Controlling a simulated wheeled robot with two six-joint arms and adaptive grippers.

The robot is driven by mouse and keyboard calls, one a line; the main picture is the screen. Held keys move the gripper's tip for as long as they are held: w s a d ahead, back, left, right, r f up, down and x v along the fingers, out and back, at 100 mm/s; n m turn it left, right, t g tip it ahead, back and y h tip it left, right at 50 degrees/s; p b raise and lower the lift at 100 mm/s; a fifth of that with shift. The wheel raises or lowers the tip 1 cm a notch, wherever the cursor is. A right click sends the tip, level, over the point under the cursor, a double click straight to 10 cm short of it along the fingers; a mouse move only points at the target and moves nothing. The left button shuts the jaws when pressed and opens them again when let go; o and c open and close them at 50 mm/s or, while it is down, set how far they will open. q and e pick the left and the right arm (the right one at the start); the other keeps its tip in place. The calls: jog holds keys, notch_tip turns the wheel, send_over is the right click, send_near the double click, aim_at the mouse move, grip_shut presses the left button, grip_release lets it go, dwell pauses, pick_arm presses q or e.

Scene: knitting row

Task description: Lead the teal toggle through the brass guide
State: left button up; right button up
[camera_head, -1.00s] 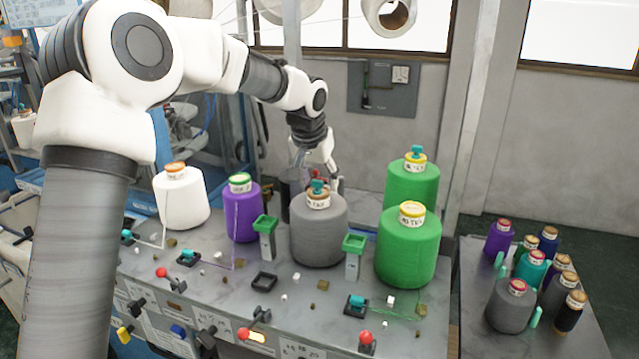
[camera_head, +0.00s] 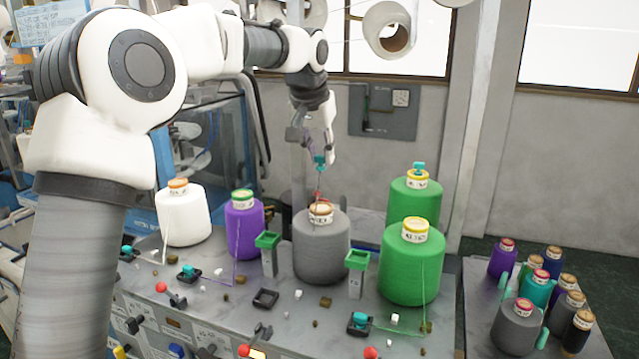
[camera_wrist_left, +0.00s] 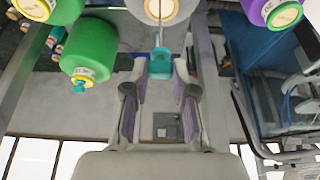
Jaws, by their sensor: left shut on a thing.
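My left gripper (camera_head: 319,150) points down above the grey cone (camera_head: 322,248) and is shut on the teal toggle (camera_head: 319,160). The toggle hangs clear above the cone's top, with a thin reddish strand below it. In the left wrist view the toggle (camera_wrist_left: 160,64) sits between the fingertips (camera_wrist_left: 160,72), in front of the grey cone's pale top. I cannot make out a brass guide with certainty. My right gripper is not in view.
White (camera_head: 183,217), purple (camera_head: 244,228) and green cones (camera_head: 410,268) stand around the grey one. Green-topped posts (camera_head: 267,241) stand in front, one on each side (camera_head: 358,262). Other teal toggles sit in black holders (camera_head: 359,323). Small cubes lie on the bench.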

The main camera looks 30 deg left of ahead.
pick_arm(q)
jog(key=shift+r, duration=0.5)
jog(key=shift+a, duration=0.1)
dwell(0.3)
